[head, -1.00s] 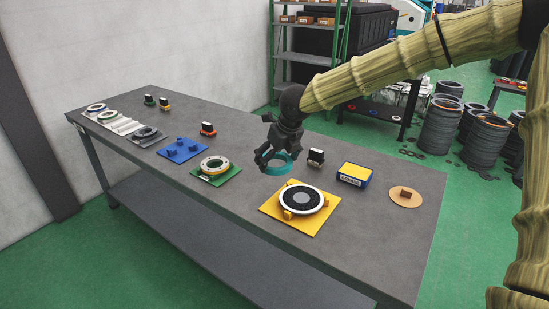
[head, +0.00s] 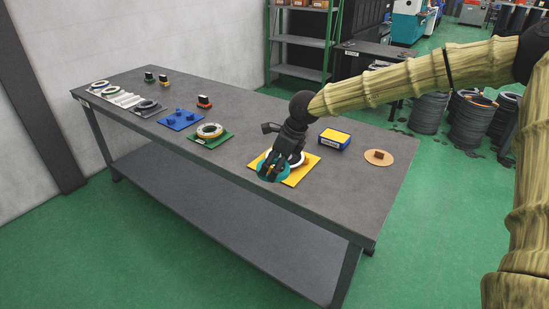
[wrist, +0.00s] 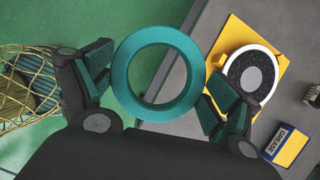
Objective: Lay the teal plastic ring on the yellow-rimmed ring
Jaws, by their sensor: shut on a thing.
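My gripper (head: 274,168) is shut on the teal ring (wrist: 123,72), which also shows in the head view (head: 265,176). The ring is held between both fingers, face toward the wrist camera, near the table's front edge. Behind it in the head view is a yellow plate (head: 302,176) bearing a white-rimmed ring with a dark, speckled middle (wrist: 231,72); my gripper partly hides both. In the wrist view they lie right of the teal ring. A pale ring with yellowish edging (head: 201,134) lies on a green plate; I cannot tell which ring is meant as yellow-rimmed.
A blue and yellow grease box (head: 334,139) and a tan disc (head: 387,160) with a brown block are right of my gripper. A blue plate with pegs (head: 180,120) and several rings stand farther left. Bare table (head: 235,120) lies between.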

